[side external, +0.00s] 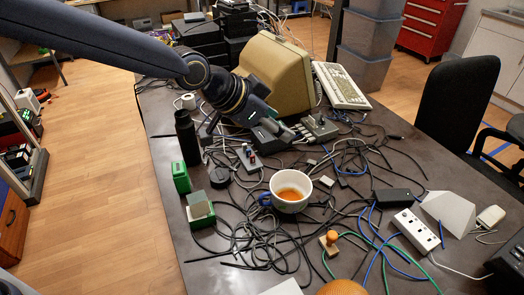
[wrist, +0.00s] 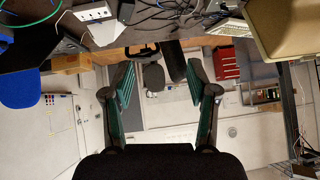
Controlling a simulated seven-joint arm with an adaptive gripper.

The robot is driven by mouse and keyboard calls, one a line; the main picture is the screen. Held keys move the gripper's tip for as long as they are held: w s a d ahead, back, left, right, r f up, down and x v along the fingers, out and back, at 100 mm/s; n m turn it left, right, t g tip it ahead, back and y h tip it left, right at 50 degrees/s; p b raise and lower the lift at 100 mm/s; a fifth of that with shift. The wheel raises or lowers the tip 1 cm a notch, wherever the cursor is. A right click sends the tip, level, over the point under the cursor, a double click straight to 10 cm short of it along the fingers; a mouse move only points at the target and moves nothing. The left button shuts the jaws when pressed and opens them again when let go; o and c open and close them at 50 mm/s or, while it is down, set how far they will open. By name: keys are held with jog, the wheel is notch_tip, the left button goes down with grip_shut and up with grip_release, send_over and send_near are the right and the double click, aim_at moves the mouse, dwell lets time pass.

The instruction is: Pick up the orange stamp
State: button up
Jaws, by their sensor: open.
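The orange stamp (side external: 331,238) stands on the dark table near its front, with a round orange knob above a small light wooden base. It is clear of my gripper and I do not make it out in the wrist view. My gripper (side external: 283,135) is above the back part of the table, in front of the beige monitor, well behind the stamp. In the wrist view my gripper (wrist: 160,78) has its two green-padded fingers wide apart with nothing between them.
A white cup (side external: 290,205) with brown liquid stands behind and left of the stamp. Tangled cables surround it. A white power strip (side external: 415,230) and a grey-white wedge (side external: 449,212) lie to the right. A black bottle (side external: 187,138) and green boxes (side external: 181,178) stand at left.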

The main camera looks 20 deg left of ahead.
jog(key=s+d+f+g, duration=0.1)
jog(key=s+d+f, duration=0.1)
jog(key=d+f, duration=0.4)
jog(key=m+g, duration=0.2)
send_near(331, 234)
jog(key=x, duration=0.5)
jog(key=shift+s+d, duration=0.15)
jog(key=shift+s, duration=0.15)
jog(key=shift+x, duration=3)
jog(key=shift+w, duration=0.2)
grip_shut()
